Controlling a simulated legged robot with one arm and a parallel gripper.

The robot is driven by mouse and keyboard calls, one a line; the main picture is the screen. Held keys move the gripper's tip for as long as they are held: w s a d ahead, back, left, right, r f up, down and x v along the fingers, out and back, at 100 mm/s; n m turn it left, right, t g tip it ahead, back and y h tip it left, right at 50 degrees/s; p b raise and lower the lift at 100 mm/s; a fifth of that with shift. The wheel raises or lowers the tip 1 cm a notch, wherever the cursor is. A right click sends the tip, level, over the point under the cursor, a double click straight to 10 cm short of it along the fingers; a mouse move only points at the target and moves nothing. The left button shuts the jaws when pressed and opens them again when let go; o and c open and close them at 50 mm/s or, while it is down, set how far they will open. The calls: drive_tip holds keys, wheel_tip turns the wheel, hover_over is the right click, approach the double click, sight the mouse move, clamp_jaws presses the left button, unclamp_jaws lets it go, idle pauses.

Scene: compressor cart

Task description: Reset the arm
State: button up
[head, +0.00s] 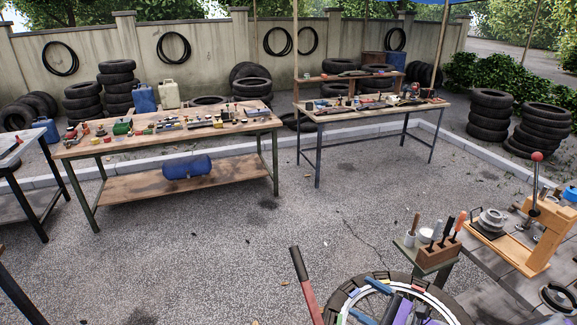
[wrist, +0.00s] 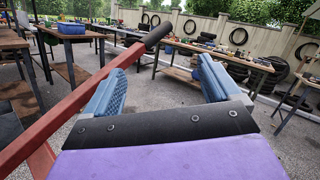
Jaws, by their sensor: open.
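My gripper (wrist: 160,88) is open, with two blue ridged fingers spread wide and nothing between them in the wrist view. In the head view my gripper (head: 372,301) shows low, in front of a wheel-like ring. A red bar with a black grip (head: 303,285) rises left of my gripper in the head view. The same red bar (wrist: 70,108) slants up past the left finger in the wrist view, and its black end reaches in front of the gap. I cannot tell whether bar and finger touch.
A large tyre-like ring (head: 450,305) lies around my arm. A wooden tool block (head: 438,254) and a press stand (head: 545,235) are on the right. Cluttered workbenches (head: 165,137) and (head: 372,110) tables stand farther back. Open paving (head: 200,260) lies between.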

drive_tip(key=s+a+r+n+g, duration=0.6)
drive_tip(key=a+r+n+g, duration=0.35)
drive_tip(key=a, duration=0.35)
drive_tip(key=s+a+r+n+g+h, duration=0.35)
drive_tip(key=s+a+n+g, duration=0.2)
drive_tip(key=s, duration=0.45)
drive_tip(key=s+d+n+t+h, duration=0.1)
drive_tip(key=s+d+n+h, duration=0.1)
drive_tip(key=s+d+h, duration=0.3)
drive_tip(key=s+d+r+n+t+h, duration=0.1)
drive_tip(key=s+d+n+h, duration=0.2)
drive_tip(key=s+d+h, duration=0.3)
drive_tip(key=s+h, duration=0.3)
drive_tip(key=s, duration=0.2)
drive_tip(key=shift+s+n, duration=0.25)
drive_tip(key=shift+n, duration=0.05)
